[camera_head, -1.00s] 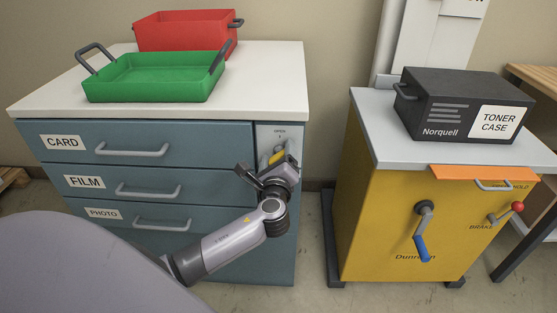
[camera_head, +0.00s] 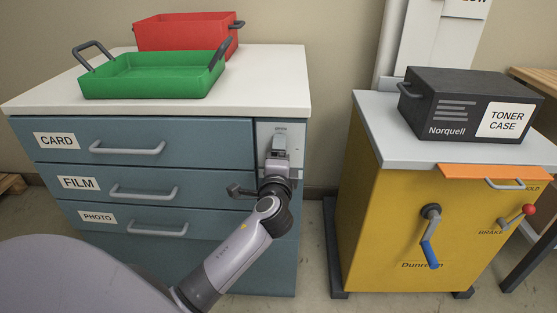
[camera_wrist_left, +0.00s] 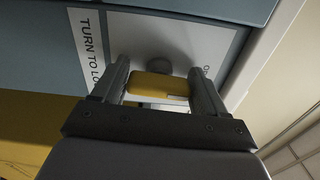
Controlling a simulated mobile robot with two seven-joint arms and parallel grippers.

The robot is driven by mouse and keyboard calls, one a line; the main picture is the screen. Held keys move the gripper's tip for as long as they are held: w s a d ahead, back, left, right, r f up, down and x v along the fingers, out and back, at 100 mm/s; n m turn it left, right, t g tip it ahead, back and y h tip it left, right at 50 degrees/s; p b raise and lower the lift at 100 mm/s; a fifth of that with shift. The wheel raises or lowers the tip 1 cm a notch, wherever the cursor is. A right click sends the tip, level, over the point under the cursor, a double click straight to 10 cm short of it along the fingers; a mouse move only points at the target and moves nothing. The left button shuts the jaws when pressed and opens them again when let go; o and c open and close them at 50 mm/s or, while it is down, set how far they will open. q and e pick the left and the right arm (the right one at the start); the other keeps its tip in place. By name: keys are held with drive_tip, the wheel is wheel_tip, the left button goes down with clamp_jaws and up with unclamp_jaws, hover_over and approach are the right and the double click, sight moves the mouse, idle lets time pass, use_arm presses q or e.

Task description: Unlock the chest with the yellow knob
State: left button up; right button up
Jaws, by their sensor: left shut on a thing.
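The blue-grey chest (camera_head: 215,190) with CARD, FILM and PHOTO drawers stands at the left, all its drawers flush. A pale lock plate marked OPEN (camera_head: 293,140) is at its upper right front. The yellow knob (camera_wrist_left: 158,86) shows in the left wrist view between my fingers, in front of the plate; in the head view my gripper hides it. My left gripper (camera_wrist_left: 157,92) is shut on the yellow knob; in the head view it reaches the plate from below (camera_head: 278,160). Part of a TURN TO LOCK label (camera_wrist_left: 90,45) shows beside it. My right gripper is not in view.
A green tray (camera_head: 150,88) and a red tray (camera_head: 185,47) sit on the chest top. At the right, a yellow cabinet (camera_head: 385,225) with a blue-handled crank (camera_head: 430,252) and red-tipped brake lever (camera_head: 527,210) carries a black toner case (camera_head: 455,120). A floor gap separates them.

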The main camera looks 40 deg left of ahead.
use_arm(q)
drive_tip(key=shift+f+n, duration=0.1)
drive_tip(key=shift+n, duration=0.3)
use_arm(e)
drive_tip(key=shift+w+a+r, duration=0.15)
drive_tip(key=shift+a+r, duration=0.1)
use_arm(q)
drive_tip(key=o, duration=1)
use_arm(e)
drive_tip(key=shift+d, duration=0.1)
use_arm(q)
drive_tip(key=shift+p+v, duration=0.3)
drive_tip(key=shift+v, duration=3.3)
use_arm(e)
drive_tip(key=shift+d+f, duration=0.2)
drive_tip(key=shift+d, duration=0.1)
